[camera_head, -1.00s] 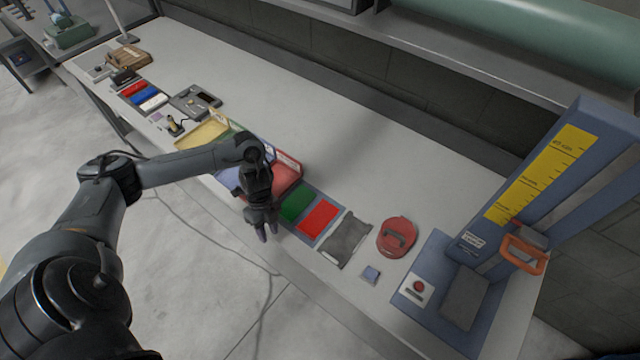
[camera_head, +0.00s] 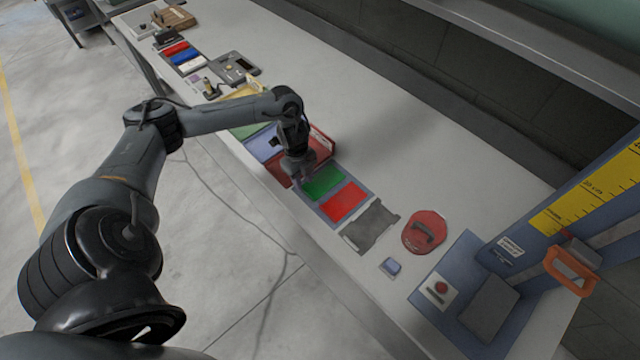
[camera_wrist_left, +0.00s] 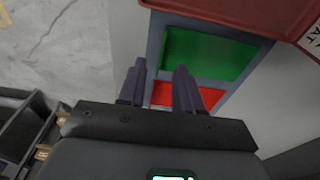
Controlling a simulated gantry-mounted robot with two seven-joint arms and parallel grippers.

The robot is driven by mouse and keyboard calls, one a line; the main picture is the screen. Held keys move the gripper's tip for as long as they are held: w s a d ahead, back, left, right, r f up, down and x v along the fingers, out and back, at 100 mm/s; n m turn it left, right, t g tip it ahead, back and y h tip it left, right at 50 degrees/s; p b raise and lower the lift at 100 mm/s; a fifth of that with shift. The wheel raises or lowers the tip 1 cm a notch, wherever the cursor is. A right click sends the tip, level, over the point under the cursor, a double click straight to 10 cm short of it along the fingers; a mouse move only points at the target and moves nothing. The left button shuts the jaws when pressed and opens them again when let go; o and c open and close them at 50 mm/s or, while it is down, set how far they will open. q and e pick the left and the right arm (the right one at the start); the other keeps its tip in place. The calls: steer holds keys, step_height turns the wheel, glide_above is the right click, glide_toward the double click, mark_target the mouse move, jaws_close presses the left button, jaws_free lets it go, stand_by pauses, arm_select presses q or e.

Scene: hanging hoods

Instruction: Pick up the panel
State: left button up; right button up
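I cannot tell which one the task calls the panel. My left gripper (camera_head: 299,183) is above the table, beside the green panel and the red bin (camera_head: 321,146). In the left wrist view, the two fingers of the left gripper (camera_wrist_left: 160,67) are apart and empty, over the green panel (camera_wrist_left: 208,54) and red panel (camera_wrist_left: 190,95). My right gripper is not in view.
A red round object with a handle (camera_head: 425,232) and a small blue block (camera_head: 391,266) lie to the right. A blue stand (camera_head: 470,268) with a yellow scale (camera_head: 600,185) stands at the far right. The table's back middle is clear.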

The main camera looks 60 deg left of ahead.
mark_target(306, 191)
arm_select(q)
steer(key=f, duration=0.4)
steer(key=shift+w+d+f, duration=0.15)
steer(key=shift+d+f, duration=0.25)
jaws_close()
